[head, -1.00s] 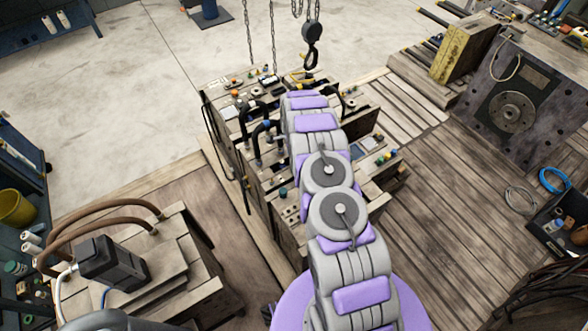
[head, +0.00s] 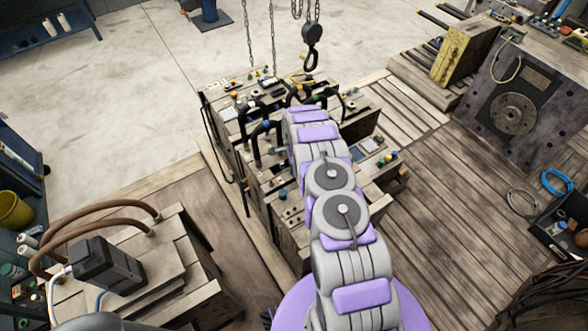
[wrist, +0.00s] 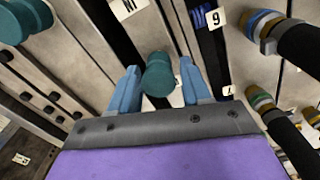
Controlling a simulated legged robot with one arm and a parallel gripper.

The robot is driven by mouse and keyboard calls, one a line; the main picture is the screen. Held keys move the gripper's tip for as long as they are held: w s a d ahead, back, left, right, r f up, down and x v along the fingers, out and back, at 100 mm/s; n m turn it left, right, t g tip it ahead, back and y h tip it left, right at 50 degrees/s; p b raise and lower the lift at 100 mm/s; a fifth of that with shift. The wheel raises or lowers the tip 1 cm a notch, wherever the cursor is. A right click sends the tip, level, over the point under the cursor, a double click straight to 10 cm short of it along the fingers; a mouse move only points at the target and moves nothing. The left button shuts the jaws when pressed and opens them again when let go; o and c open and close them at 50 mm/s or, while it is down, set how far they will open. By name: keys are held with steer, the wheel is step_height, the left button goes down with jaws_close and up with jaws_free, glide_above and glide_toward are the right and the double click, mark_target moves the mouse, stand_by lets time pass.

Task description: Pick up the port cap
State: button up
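A teal port cap (wrist: 158,75) shows in the middle of the wrist view, upright between the two blue fingers of my gripper (wrist: 160,66). The fingers are apart, one on each side of the cap, with a narrow gap visible on either side. A second teal cap (wrist: 24,20) is at the upper left of the wrist view, clear of the fingers. In the head view my arm covers the gripper and the spot below it. A small teal piece (head: 283,193) shows on the left side of the mould block (head: 262,208); I cannot tell which cap it is.
Black hoses with banded fittings (wrist: 295,38) stand close on the right in the wrist view. A hook on a chain (head: 312,42) hangs beyond the block. A hosed wooden unit (head: 180,255) stands at lower left. The plank floor (head: 440,220) on the right is largely clear.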

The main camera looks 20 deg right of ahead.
jaws_close()
steer(key=shift+r, duration=0.1)
stand_by(0.3)
steer(key=shift+r, duration=0.2)
step_height(320, 180, up, 3)
steer(key=shift+r+p, duration=0.15)
steer(key=shift+p, duration=0.65)
steer(key=s+d+p, duration=0.1)
steer(key=s, duration=0.4)
steer(key=s+d+p, duration=0.1)
steer(key=s, duration=0.4)
steer(key=s+d+r+p, duration=0.1)
steer(key=s, duration=0.4)
steer(key=shift+s+d, duration=0.25)
steer(key=shift+s, duration=0.1)
